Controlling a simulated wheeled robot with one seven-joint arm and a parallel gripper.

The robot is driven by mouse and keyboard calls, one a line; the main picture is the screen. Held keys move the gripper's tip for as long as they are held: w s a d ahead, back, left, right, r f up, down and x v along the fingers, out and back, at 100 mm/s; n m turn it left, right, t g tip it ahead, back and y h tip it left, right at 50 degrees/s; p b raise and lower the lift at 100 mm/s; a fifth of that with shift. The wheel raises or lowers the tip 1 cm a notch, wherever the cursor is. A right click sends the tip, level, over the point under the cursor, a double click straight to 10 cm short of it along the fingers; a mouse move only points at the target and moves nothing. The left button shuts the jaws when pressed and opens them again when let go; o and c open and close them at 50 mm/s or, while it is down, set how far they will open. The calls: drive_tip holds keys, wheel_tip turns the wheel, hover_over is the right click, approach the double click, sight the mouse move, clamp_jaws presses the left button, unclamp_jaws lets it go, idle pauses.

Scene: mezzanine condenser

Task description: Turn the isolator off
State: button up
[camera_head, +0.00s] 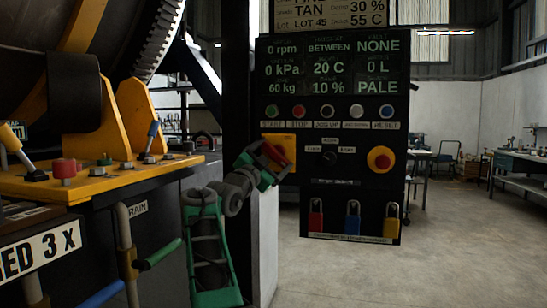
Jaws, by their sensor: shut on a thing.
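The isolator is a yellow plate (270,138) with a red rotary handle (276,151) on the left side of the black control panel (335,150). The handle looks slanted in the picture. My gripper (267,162) reaches up to it from the lower left, and its green and grey fingers are shut on the red handle. The fingers and wrist hide part of the handle and plate. I cannot read the isolator's position marks.
A red button on a yellow ring (380,159) sits right of the isolator. A row of small buttons (327,112) is above, and padlocks (352,219) hang below. A yellow lever bench (95,180) stands left. The floor at right (450,240) is open.

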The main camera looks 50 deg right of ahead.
drive_tip(key=shift+r+m, duration=0.1)
drive_tip(key=shift+m, duration=0.7)
drive_tip(key=o, duration=1.1)
drive_tip(key=w+b+v, duration=0.1)
drive_tip(key=v, duration=0.6)
drive_tip(key=shift+s+a+b, duration=0.35)
drive_tip(key=shift+s+a, duration=0.1)
drive_tip(key=shift+s, duration=0.05)
